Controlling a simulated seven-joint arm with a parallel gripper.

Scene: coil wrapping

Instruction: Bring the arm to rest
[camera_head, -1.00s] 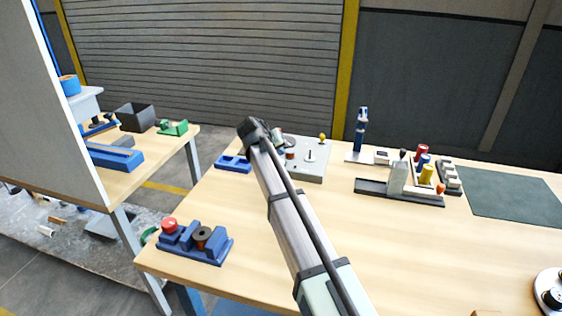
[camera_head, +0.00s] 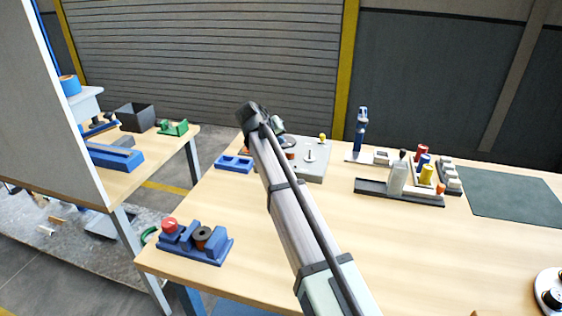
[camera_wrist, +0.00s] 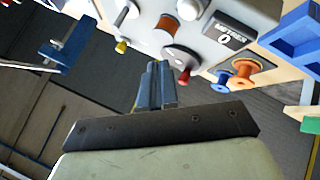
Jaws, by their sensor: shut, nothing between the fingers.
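My gripper (camera_wrist: 158,75) is shut and empty in the wrist view, its two dark fingers side by side. In the head view my arm reaches from the bottom over the wooden table (camera_head: 240,265) to the far side, and hides the gripper's fingers. Beyond the fingers in the wrist view is the grey winding machine (camera_wrist: 225,22), with a copper-coloured coil (camera_wrist: 168,25), a display reading 0 and a red knob (camera_wrist: 184,76). I see no contact between the fingers and the machine. The machine (camera_head: 318,160) also stands at the table's back in the head view, partly hidden by my arm.
A blue tray (camera_head: 235,163) lies left of the machine. A blue fixture with a spool (camera_head: 197,242) stands at the front left. A blue upright tool (camera_head: 361,130), a rack of coloured spools (camera_head: 425,172) and a dark mat (camera_head: 515,195) are at the right. The table's middle is clear.

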